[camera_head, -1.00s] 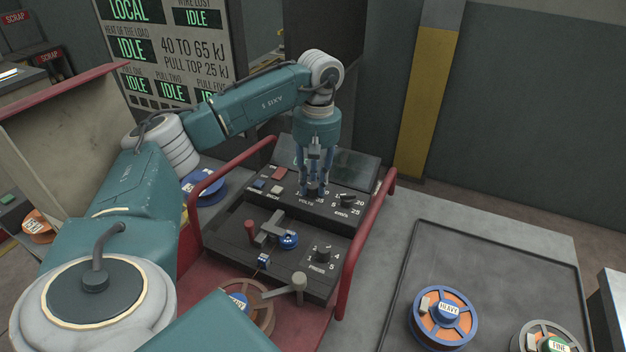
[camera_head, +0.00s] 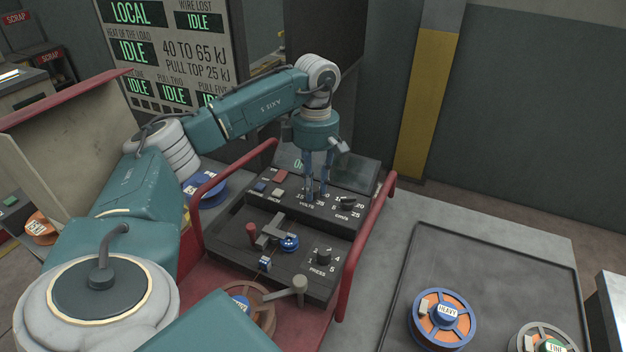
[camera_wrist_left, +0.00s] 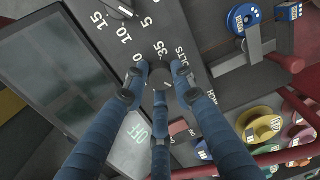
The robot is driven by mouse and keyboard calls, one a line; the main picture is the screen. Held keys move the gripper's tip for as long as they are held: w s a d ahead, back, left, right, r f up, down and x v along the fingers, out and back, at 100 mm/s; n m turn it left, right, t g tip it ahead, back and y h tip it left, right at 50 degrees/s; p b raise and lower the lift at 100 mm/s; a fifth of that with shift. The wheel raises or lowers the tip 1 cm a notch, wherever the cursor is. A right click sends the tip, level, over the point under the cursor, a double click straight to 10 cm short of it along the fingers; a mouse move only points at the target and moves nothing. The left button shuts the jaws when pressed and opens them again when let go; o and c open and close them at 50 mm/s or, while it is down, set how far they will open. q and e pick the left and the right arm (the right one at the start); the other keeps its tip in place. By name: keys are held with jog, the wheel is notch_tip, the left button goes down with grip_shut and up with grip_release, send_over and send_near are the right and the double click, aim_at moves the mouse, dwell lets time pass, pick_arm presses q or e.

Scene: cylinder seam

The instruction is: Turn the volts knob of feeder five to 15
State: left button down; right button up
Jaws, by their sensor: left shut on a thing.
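The volts knob (camera_wrist_left: 160,75) is a dark round knob on the sloped black panel (camera_head: 335,228), above the printed word VOLTS. My left gripper (camera_head: 314,194) points down at it from above. Its blue fingers are shut around the knob, which they mostly hide in the head view. I cannot read the knob's setting. My right gripper is not in view.
Red rails (camera_head: 368,240) flank the panel. A lever (camera_head: 268,235) and a small crank (camera_head: 292,291) stand on the lower panel. A grey tray (camera_head: 405,262) on the right holds spools, including a heavy spool (camera_head: 466,318). A display (camera_wrist_left: 134,132) shows green OFF.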

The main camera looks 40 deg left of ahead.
aim_at(316, 187)
pick_arm(q)
jog(key=shift+d+f, duration=0.1)
jog(key=shift+d, duration=0.05)
dwell(0.3)
jog(key=c, duration=1.4)
grip_release()
jog(key=shift+c, duration=0.2)
jog(key=shift+w+d, duration=0.1)
notch_tip(316, 187, up, 12)
jog(key=shift+w, duration=0.3)
